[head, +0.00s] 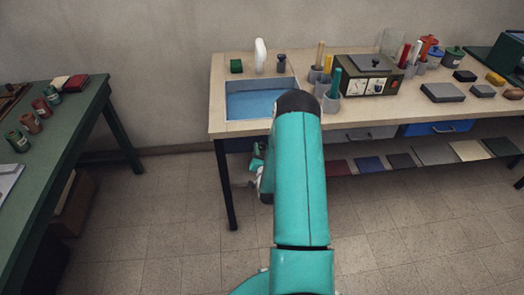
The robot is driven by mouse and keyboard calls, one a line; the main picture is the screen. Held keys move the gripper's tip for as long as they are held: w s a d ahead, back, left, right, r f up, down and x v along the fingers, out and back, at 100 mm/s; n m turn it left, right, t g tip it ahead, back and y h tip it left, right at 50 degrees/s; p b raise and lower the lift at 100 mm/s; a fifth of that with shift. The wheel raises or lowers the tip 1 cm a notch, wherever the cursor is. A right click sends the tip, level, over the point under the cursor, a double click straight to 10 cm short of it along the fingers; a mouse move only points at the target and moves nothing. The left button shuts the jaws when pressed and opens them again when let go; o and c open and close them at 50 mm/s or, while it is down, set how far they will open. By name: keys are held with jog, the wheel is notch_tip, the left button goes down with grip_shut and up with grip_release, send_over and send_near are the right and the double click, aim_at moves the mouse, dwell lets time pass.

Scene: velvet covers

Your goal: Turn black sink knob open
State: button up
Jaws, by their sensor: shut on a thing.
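The black sink knob (281,62) stands upright on the bench behind the back right of the sink. The sink (262,85) is a rectangular basin with a blue inside, let into the pale bench top. A white curved faucet (260,55) rises behind it, left of the knob. My teal arm reaches up in front of the bench, and its dark joint covers the sink's front right corner. Teal and pale parts, perhaps of my wrist or gripper, show low beside the arm, below the bench edge and well apart from the knob. My gripper's fingers cannot be made out.
Grey cups (316,74) with upright sticks and a dark green box (367,75) with dials stand right of the knob. A green table (60,130) is at left. The tiled floor between is clear.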

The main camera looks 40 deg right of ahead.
jog(key=shift+m, duration=0.6)
jog(key=o, duration=1)
jog(key=shift+s+a, duration=0.1)
jog(key=v, duration=1.3)
jog(key=shift+s+a, duration=0.2)
